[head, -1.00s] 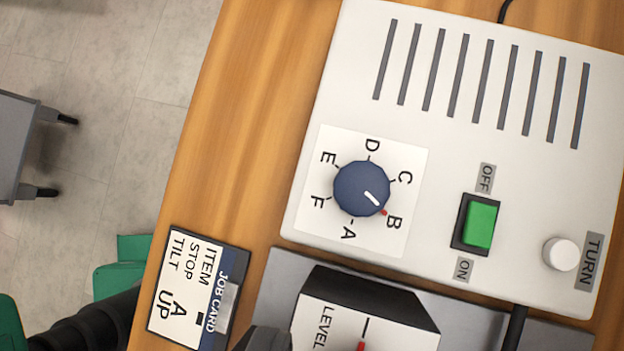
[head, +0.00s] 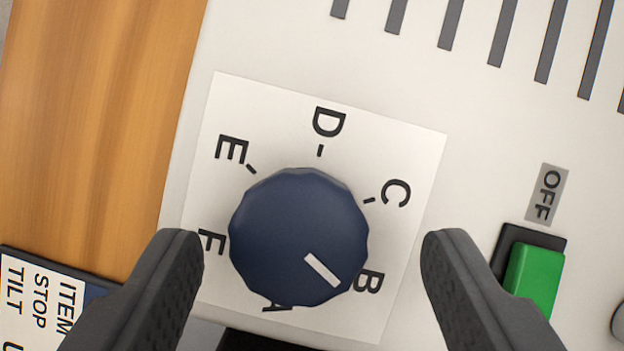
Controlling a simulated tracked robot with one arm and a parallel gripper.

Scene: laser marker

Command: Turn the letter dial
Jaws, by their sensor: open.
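The letter dial (head: 290,225) is a dark blue faceted knob on a white square plate (head: 395,140) marked A to F. Its white pointer line (head: 322,270) points to the lower right, toward B. The letter A is partly covered by the knob. My gripper (head: 311,250) is open, with one dark finger to the left of the knob and one to the right. Neither finger touches the knob in the picture. The job card (head: 40,305) at the lower left shows ITEM, STOP and TILT; its other lines are partly cut off or hidden.
A green switch (head: 533,277) with an OFF label (head: 545,195) sits just right of my right finger. Dark vent slots (head: 500,30) run along the top of the white panel (head: 270,40). The wooden table (head: 85,110) is bare at the left.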

